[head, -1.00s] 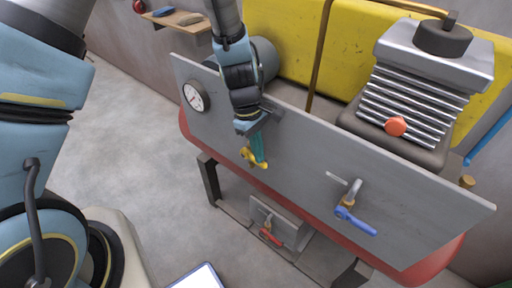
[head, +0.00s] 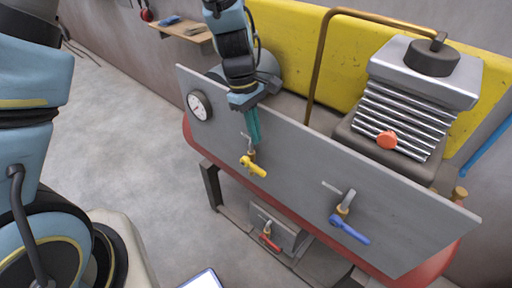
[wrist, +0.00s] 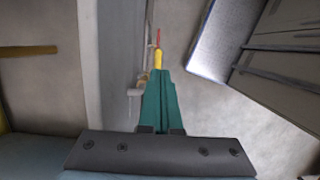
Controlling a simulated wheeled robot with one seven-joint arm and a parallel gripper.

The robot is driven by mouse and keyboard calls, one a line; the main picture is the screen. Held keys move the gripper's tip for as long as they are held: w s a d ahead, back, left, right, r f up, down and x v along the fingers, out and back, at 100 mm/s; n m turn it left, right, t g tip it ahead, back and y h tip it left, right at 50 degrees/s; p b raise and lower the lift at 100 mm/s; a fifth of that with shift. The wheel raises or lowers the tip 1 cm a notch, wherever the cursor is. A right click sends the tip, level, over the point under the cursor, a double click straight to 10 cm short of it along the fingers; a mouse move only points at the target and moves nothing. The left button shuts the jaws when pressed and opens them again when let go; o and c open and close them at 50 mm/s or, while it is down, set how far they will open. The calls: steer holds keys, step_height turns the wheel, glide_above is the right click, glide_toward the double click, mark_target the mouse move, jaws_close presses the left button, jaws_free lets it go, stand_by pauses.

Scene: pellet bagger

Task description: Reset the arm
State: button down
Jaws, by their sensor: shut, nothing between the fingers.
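My gripper (head: 255,142) is in front of the grey panel (head: 290,160), its teal fingers pointing down and closed together with nothing between them. The fingertips are just above the yellow valve handle (head: 252,166) in the head view; I cannot tell how wide the gap is. In the wrist view the closed fingers (wrist: 158,74) point up the picture, with the yellow handle (wrist: 158,58) showing past their tips. A blue valve handle (head: 349,229) is on the panel to the right, and a red one (head: 270,243) sits low underneath.
A round gauge (head: 199,105) is at the panel's left end. Behind the panel stand a ribbed metal unit with an orange knob (head: 387,140), a brown pipe (head: 318,60) and a yellow wall (head: 285,45). A small shelf (head: 183,29) is at the back.

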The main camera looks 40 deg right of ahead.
steer(key=shift+r, duration=2.05)
steer(key=w+a+r+m+t, duration=0.1)
steer(key=w+a+r, duration=0.1)
steer(key=w+a, duration=0.55)
steer(key=w+a+r+m+t, duration=0.15)
steer(key=w+a, duration=0.25)
steer(key=a, duration=0.6)
steer(key=a+r+m+t, duration=0.1)
steer(key=a+r+t, duration=0.1)
steer(key=a, duration=1.6)
steer(key=shift+w+r+m, duration=0.25)
steer(key=shift+w+m, duration=0.05)
steer(key=shift+m, duration=0.05)
